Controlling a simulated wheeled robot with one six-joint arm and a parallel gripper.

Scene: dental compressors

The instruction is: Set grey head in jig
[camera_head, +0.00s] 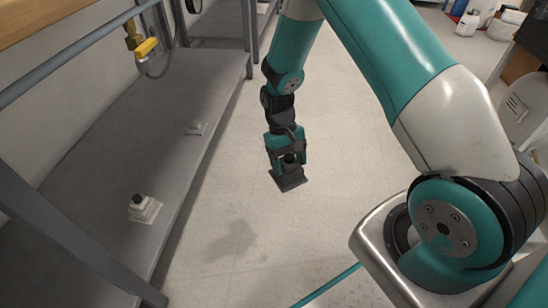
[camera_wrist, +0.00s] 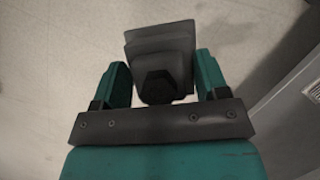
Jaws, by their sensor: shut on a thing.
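My gripper (camera_head: 286,160) is shut on the grey head (camera_head: 289,178), a dark grey stepped block with a square base and a dark knob on top. It hangs above the open floor, to the right of the low grey shelf. In the wrist view the grey head (camera_wrist: 160,50) sits between the two teal fingers of my gripper (camera_wrist: 160,85), its dark hexagonal knob towards the camera. I cannot make out which thing is the jig.
The low grey shelf (camera_head: 110,170) runs along the left. Table legs frame the shelf. The floor (camera_head: 330,215) beside it is clear. White containers (camera_head: 468,23) stand at the back right.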

